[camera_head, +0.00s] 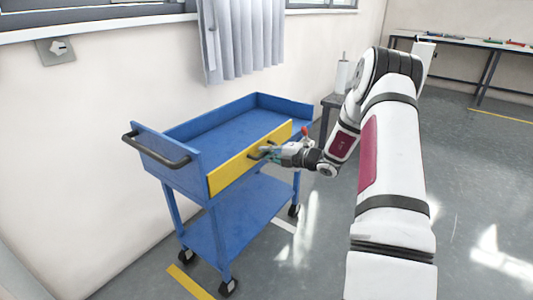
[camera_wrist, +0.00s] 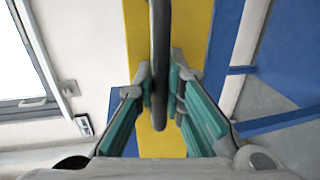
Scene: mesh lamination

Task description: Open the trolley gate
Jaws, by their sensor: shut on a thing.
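The blue trolley (camera_head: 219,220) stands against the wall in the head view. Its yellow gate (camera_head: 225,177) is upright along the near long side and looks closed. A dark handle (camera_head: 256,155) sits on the gate's outer face. My gripper (camera_head: 268,153) reaches it from the right, shut on the handle. In the wrist view the handle (camera_wrist: 160,50) runs between my gripper's two teal-padded fingers (camera_wrist: 162,95), with the yellow gate (camera_wrist: 200,28) behind it. The exact finger contact is partly hidden in the head view.
The trolley has a black push handle (camera_head: 155,152) at its left end and casters below. A small dark stand (camera_head: 334,101) with a white roll (camera_head: 342,73) is behind my arm. A long workbench (camera_head: 470,42) stands at the back right. Floor in front of the trolley is clear.

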